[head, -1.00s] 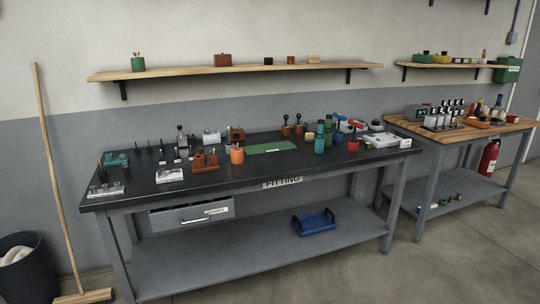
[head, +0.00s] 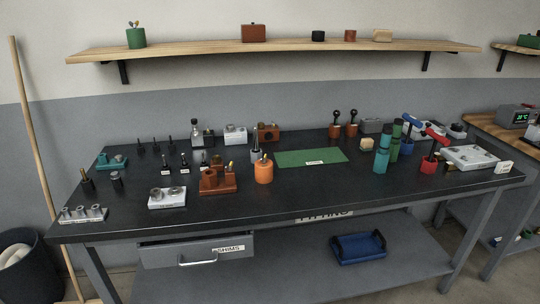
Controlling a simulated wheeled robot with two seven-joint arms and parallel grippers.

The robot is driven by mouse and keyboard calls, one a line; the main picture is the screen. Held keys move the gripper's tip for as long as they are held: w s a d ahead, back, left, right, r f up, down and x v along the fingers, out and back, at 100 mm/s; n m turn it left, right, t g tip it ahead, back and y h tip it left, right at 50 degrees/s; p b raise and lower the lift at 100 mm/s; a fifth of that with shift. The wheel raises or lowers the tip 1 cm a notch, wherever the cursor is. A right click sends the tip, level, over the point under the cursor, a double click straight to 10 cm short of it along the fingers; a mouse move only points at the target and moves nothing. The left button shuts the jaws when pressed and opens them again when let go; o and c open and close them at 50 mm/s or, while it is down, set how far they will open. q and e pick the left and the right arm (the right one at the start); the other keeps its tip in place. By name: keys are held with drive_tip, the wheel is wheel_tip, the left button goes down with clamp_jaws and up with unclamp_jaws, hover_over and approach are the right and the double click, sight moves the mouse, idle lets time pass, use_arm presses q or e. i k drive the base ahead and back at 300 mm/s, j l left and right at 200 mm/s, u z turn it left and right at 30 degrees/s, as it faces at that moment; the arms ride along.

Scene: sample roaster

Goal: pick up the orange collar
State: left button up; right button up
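An orange cylindrical piece (head: 264,170) stands upright near the middle of the dark bench top (head: 330,180). It has a narrower dark top, and I cannot tell for sure whether it is the collar. To its left is an orange-brown block (head: 218,185) carrying small round parts, too small to make out clearly. A green mat (head: 300,158) lies behind it to the right. Neither of my grippers is in view.
Grey blocks with round parts (head: 167,200) stand to the left. Teal cylinders (head: 381,160) and a red pot (head: 428,164) stand to the right. A shims drawer (head: 197,250) is under the front edge. A wooden shelf (head: 280,46) hangs above. The bench's front middle is clear.

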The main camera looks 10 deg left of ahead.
sight(264, 172)
drive_tip(key=i+u, duration=0.1)
drive_tip(key=i, duration=0.45)
drive_tip(key=i+l+u, duration=0.1)
drive_tip(key=i, duration=0.45)
